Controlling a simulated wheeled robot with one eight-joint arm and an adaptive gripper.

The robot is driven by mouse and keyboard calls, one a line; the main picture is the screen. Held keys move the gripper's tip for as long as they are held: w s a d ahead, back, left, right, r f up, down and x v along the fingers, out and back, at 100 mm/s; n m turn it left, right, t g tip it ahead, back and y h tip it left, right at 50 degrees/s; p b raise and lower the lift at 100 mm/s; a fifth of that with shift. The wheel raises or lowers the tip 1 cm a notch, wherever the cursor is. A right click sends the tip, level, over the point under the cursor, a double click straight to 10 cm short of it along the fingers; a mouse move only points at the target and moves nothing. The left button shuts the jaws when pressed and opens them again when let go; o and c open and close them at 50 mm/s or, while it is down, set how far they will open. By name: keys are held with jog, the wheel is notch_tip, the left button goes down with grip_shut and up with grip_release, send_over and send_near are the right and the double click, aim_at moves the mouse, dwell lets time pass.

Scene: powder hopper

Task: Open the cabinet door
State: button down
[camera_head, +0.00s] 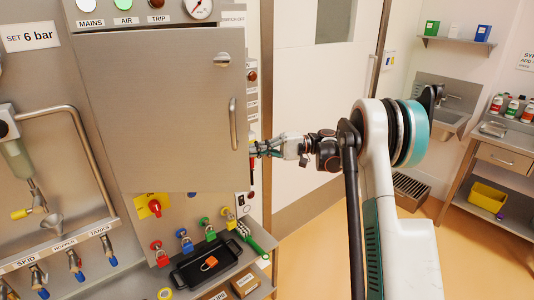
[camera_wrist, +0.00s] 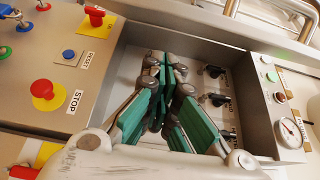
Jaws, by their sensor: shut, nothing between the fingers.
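The grey steel cabinet door (camera_head: 165,110) fills the middle of the head view, with a vertical bar handle (camera_head: 233,123) near its right edge and a round latch (camera_head: 222,60) above. The door stands away from the cabinet: the wrist view shows the recessed interior (camera_wrist: 130,65) uncovered, with several black switches (camera_wrist: 219,100) inside. My gripper (camera_wrist: 165,68) is shut and empty, its fingers over the opening. In the head view my gripper (camera_head: 256,148) is at the door's right edge, below the handle and apart from it; its tips are partly hidden there.
A red stop button (camera_wrist: 47,92) and a red switch on yellow (camera_head: 154,206) are beside the opening. A pressure gauge (camera_head: 200,8) sits above the door. Coloured padlocks and a black tray (camera_head: 205,262) are below. Bent pipework (camera_head: 75,130) stands left. Open floor lies right.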

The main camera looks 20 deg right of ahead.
aim_at(242, 158)
jog(key=a, duration=0.1)
jog(key=s+a+b, duration=0.1)
jog(key=a, duration=0.1)
jog(key=s+a+b, duration=0.1)
jog(key=a, duration=0.1)
jog(key=shift+s, duration=0.1)
jog(key=shift+s+a, duration=0.2)
jog(key=shift+s, duration=0.3)
